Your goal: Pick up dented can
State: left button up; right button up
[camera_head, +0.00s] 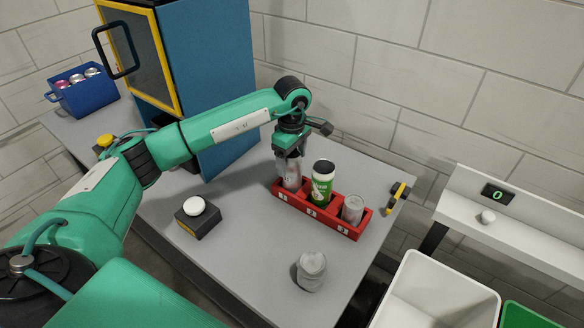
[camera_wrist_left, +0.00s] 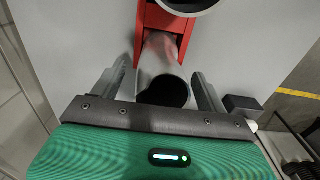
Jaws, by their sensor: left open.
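My left gripper (camera_head: 289,170) points down over the left slot of a red rack (camera_head: 315,212). In the left wrist view its fingers (camera_wrist_left: 163,88) stand open on either side of a grey can (camera_wrist_left: 160,65) with a dark round end, with gaps visible. That can (camera_head: 292,182) is partly hidden by the gripper in the head view. A green and white can (camera_head: 322,185) stands in the middle slot, and a silver can (camera_head: 352,208) in the right slot. Another silver can (camera_head: 311,271), uneven in outline, stands on the table in front of the rack. My right gripper is not in view.
A dark box with a white button (camera_head: 196,211) stands left of the rack on the grey table (camera_head: 240,260). A blue cabinet (camera_head: 210,70) rises behind my arm. A blue crate (camera_head: 85,95) holds several cans. A white bin (camera_head: 440,295) stands at right.

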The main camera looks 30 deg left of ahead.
pick_arm(q)
jog(key=shift+f, duration=0.7)
jog(key=c, duration=1)
jog(key=shift+c, duration=0.2)
